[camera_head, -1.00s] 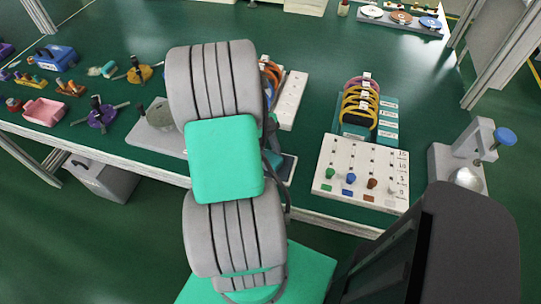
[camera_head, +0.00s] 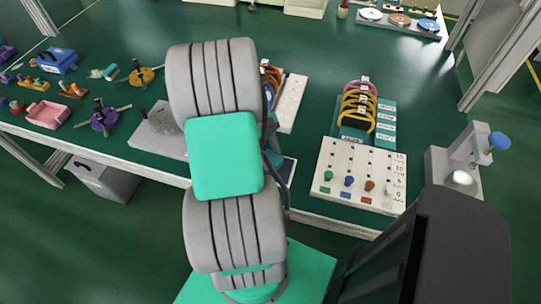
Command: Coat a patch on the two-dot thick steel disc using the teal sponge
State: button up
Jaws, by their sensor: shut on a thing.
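My arm fills the middle of the view and hides my gripper and whatever it holds. A round grey disc (camera_head: 163,117) lies on a pale grey plate (camera_head: 150,141) near the table's front edge. My arm covers its right part. I see no dots on it, so I cannot tell whether it is the two-dot disc. A small teal-and-pale thing (camera_head: 104,72) lies farther back at left; I cannot tell what it is. No teal sponge can be made out for certain.
A white board with coloured knobs (camera_head: 360,176) and a rack of yellow and purple rings (camera_head: 360,108) stand right of my arm. A pink tray (camera_head: 47,114), a purple knob (camera_head: 104,118) and a blue block (camera_head: 57,61) are at left. The green table's back middle is clear.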

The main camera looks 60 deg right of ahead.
aim_at(276, 160)
jog(key=shift+r+p, duration=2.4)
jog(key=shift+r, duration=0.25)
jog(key=shift+f, duration=0.1)
jog(key=shift+w, duration=0.1)
